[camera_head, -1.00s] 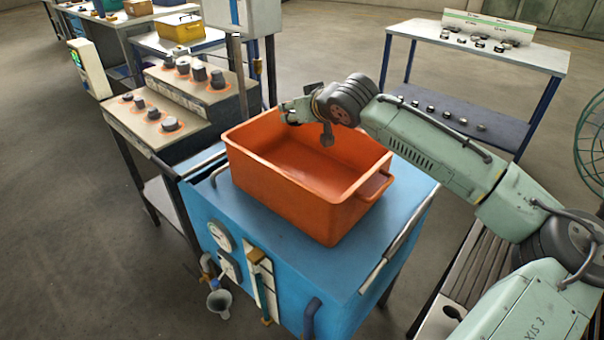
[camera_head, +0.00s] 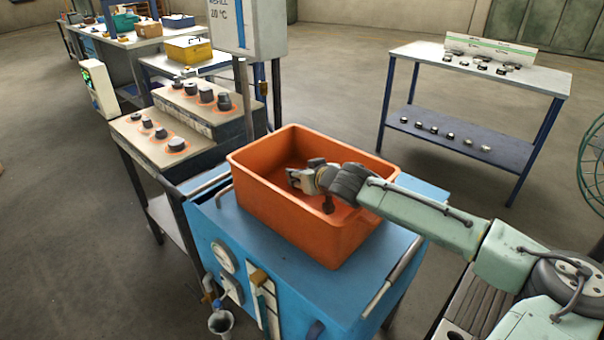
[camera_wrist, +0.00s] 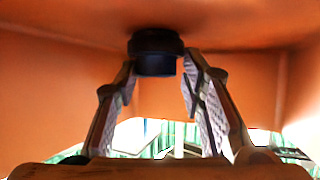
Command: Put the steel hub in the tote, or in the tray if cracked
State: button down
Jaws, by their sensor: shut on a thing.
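The orange tote (camera_head: 300,225) stands on a blue cart in the head view. My gripper (camera_head: 297,180) is inside the tote's opening, below its rim. In the wrist view my gripper (camera_wrist: 157,72) has its two fingers on either side of a dark round hub (camera_wrist: 155,45) with a wider flange, held at the fingertips. Orange tote walls surround it in that view. Whether the hub touches the tote floor cannot be told. The hub is too dark to show whether it has a crack. No tray can be clearly made out.
The blue cart (camera_head: 405,255) has gauges and a handle. Left of it, a stepped stand (camera_head: 140,145) carries several dark parts on orange rings. A yellow bin (camera_head: 188,48) stands behind. A rack (camera_head: 420,52) with several small parts is at the right.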

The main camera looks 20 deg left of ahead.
jog(key=shift+r, duration=0.1)
jog(key=c, duration=1.5)
grip_release()
jog(key=shift+f, duration=0.2)
jog(key=o, duration=0.5)
jog(key=shift+c, duration=0.2)
jog(key=shift+r, duration=0.1)
jog(key=shift+d+r, duration=0.1)
jog(key=b+v, duration=0.1)
jog(key=v, duration=0.6)
jog(key=shift+s+r+b, duration=0.1)
jog(key=shift+r+b, duration=0.05)
jog(key=shift+b, duration=0.25)
